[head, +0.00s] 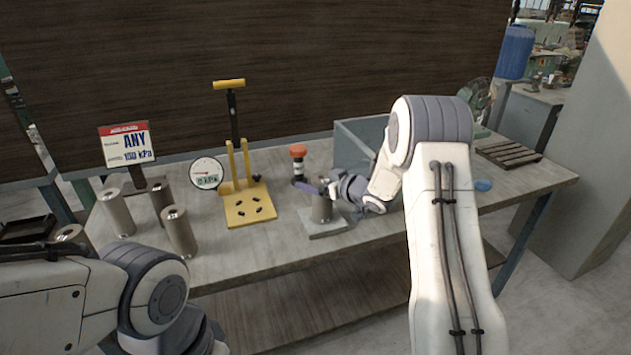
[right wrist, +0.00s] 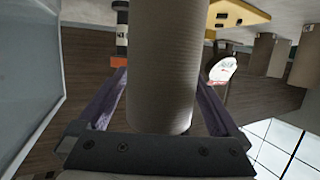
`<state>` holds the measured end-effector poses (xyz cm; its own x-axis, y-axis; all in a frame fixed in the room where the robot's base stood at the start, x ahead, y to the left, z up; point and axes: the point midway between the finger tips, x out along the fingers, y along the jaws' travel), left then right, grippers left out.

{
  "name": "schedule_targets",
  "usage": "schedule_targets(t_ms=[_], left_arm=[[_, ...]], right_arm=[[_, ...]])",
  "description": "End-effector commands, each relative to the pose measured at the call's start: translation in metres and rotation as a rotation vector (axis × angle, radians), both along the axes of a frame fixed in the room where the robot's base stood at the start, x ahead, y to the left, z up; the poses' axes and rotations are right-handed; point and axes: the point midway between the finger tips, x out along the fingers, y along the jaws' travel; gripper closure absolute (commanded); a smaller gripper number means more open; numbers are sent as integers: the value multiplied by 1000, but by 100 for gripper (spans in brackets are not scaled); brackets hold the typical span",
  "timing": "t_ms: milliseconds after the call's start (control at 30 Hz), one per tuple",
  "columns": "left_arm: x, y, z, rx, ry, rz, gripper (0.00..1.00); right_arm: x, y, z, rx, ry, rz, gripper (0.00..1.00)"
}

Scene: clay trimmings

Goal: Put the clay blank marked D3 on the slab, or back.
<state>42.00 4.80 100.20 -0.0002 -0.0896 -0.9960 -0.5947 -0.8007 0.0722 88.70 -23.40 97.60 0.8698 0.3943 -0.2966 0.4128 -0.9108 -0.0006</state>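A grey clay cylinder (head: 321,211) stands upright on a pale square slab (head: 325,228) near the middle of the table. My right gripper (head: 317,190) reaches in from the right with its purple fingers around the cylinder's upper part. In the right wrist view the cylinder (right wrist: 160,65) fills the space between the fingers. Firm contact on both sides cannot be made out. No D3 mark is readable. My left gripper is out of view.
A yellow press (head: 249,208) with an upright handle and a round gauge (head: 207,173) stand left of the slab. A sign (head: 127,145) reads ANY. A red-topped tool (head: 298,152) and a grey bin (head: 360,143) are behind. A slatted rack (head: 508,153) lies far right.

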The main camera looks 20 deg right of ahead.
Motion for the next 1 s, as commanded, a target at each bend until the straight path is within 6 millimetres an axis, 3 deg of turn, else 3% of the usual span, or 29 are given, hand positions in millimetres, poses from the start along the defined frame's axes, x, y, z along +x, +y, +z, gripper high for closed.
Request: schedule_targets(t_ms=[167,600,800,1000], left_arm=[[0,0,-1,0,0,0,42],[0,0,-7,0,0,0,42],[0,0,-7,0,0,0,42],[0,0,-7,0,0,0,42]], right_arm=[[-10,-6,6,0,-2,-2,0],[-87,-41,32,-1,-1,-4,0],[-103,-47,37,0,0,-1,0],[-104,-46,38,-5,2,-1,0]])
